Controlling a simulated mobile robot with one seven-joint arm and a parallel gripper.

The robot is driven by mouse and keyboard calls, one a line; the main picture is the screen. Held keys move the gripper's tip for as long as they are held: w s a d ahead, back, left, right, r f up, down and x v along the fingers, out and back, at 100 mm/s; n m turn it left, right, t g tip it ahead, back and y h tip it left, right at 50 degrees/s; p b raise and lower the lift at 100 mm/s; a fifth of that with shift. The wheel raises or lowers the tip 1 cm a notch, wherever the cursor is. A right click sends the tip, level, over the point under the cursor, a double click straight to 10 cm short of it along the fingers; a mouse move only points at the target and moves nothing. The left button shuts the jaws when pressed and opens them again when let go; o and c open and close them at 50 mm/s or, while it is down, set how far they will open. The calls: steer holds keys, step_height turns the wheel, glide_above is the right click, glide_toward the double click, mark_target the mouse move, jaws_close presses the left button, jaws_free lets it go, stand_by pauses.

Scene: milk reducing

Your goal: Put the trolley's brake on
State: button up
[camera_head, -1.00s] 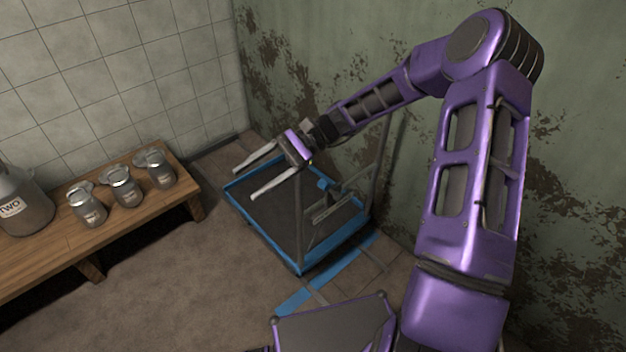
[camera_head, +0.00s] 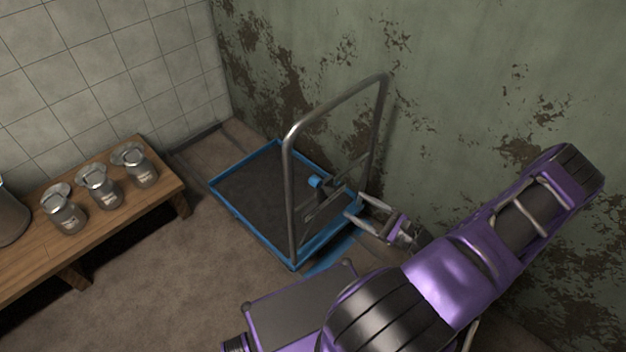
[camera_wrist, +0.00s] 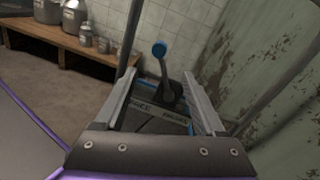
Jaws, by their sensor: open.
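The trolley (camera_head: 255,205) has a dark flat deck with a blue rim and a tall grey tube handle (camera_head: 287,190) at its near right end. A brake lever with a blue knob (camera_head: 315,181) stands at the handle end. In the wrist view the lever's blue knob (camera_wrist: 159,49) tops a dark arm that leans up from a dark box with partly readable lettering. My gripper (camera_head: 354,211) is open and empty, just outside the handle on the near right side. In the wrist view my gripper's fingers (camera_wrist: 160,85) frame the lever, which appears beyond them; I see no contact.
A wooden bench (camera_head: 160,190) with several metal milk cans stands at the left; it also shows in the wrist view (camera_wrist: 60,40). The peeling green wall (camera_head: 480,90) is close to the trolley's right. The floor (camera_head: 150,270) between bench and trolley is clear.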

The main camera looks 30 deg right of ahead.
mark_target(320, 184)
steer(key=x, duration=1.5)
steer(key=shift+a, duration=0.15)
steer(key=shift+c, duration=0.4)
jaws_close()
stand_by(0.3)
